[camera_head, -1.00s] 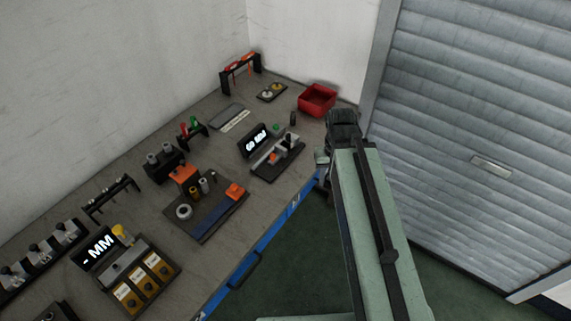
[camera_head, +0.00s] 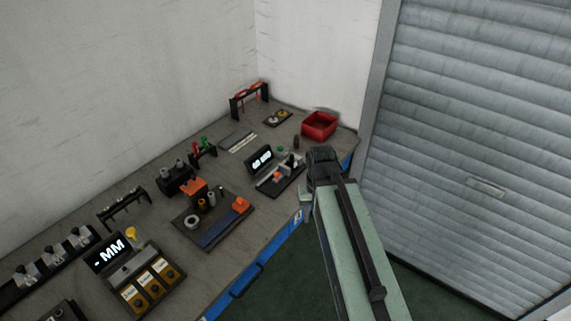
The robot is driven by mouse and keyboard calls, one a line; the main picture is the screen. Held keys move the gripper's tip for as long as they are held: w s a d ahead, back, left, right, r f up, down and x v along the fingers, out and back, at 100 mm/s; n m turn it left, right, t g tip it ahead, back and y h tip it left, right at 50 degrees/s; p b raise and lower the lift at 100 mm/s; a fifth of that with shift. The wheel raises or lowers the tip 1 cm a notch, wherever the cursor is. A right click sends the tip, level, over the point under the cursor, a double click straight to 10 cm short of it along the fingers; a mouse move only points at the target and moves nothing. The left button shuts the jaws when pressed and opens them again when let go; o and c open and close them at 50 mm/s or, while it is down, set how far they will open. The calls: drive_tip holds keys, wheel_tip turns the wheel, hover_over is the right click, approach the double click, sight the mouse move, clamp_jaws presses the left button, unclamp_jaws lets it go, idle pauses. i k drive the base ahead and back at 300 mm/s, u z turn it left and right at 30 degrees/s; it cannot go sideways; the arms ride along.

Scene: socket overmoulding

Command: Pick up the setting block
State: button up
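I cannot single out the setting block with certainty. A small dark upright block (camera_head: 296,142) stands on the bench between the red bin and the gauge station, and it may be the one. The gauge station (camera_head: 281,186) is a dark plate with a lit display, a light rail, an orange piece and a dark upright piece. My arm reaches up from the lower right, and its dark wrist is at the bench's front edge, right of the gauge station. My gripper (camera_head: 306,196) shows only as a small pale part beside the wrist; its fingers are mostly hidden.
The workbench (camera_head: 228,262) runs along the wall. A red bin (camera_head: 320,125) stands at its far right end. A fixture plate (camera_head: 182,226) with orange clamps and rings lies mid-bench. A second display station (camera_head: 140,280) is at the lower left. A shutter door (camera_head: 480,150) is at right.

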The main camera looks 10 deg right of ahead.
sight(291, 162)
drive_tip(key=u, duration=0.1)
drive_tip(key=i, duration=1)
drive_tip(key=z, duration=0.05)
drive_tip(key=k, duration=0.5)
drive_tip(key=u, duration=3.35)
drive_tip(key=k, duration=0.9)
drive_tip(key=z, duration=0.35)
drive_tip(key=i, duration=0.3)
